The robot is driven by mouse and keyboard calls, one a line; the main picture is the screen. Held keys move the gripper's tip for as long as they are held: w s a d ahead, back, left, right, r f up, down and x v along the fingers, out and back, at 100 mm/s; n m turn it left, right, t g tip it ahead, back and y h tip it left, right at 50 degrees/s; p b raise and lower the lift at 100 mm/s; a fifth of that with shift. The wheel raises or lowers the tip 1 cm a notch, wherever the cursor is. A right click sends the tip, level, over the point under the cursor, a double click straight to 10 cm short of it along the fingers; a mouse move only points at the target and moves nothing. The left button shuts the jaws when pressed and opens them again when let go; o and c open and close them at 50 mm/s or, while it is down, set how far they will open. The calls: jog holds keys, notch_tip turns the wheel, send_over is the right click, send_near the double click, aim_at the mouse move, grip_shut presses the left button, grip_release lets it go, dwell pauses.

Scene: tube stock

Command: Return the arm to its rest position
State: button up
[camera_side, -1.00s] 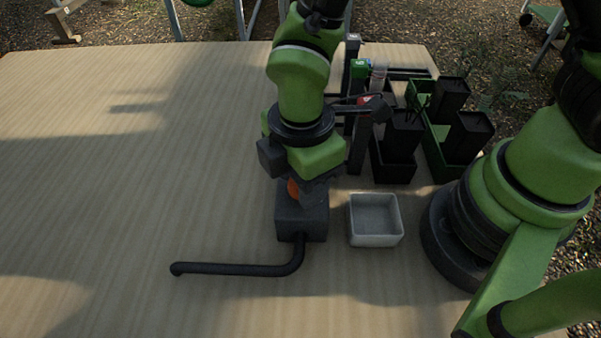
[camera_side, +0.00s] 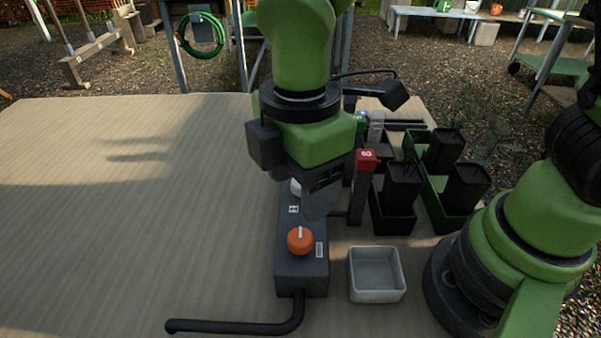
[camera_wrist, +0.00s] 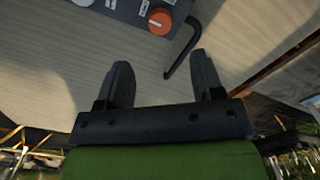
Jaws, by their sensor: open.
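My gripper (camera_side: 320,205) is open in the side view, and its dark fingers overlap the back part of a dark grey control box (camera_side: 303,277) in the picture. The knob (camera_wrist: 160,20) also shows in the wrist view, beyond the fingertips. The fingers partly hide the back of the box and a white part (camera_side: 295,187).
A black pipe (camera_side: 230,327) runs from the box's front to the left. A grey square tray (camera_side: 377,297) lies right of the box. Black bins (camera_side: 393,222), a green tray (camera_side: 436,205) and a post with a red cap (camera_side: 366,159) stand behind it. The left tabletop (camera_side: 120,220) is clear.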

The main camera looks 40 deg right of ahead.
jog(key=shift+r, duration=0.25)
jog(key=shift+d+r, duration=0.1)
jog(key=s+d+r+m+t+y, duration=0.1)
jog(key=s+d+r+m+t, duration=0.2)
jog(key=d+r+m, duration=0.3)
jog(key=s+d+r+m+t+y, duration=0.1)
jog(key=s+d+r+m+t, duration=0.3)
jog(key=m, duration=1)
jog(key=d+r, duration=0.2)
jog(key=d, duration=0.2)
jog(key=shift+s+r, duration=0.3)
jog(key=shift+r, duration=0.05)
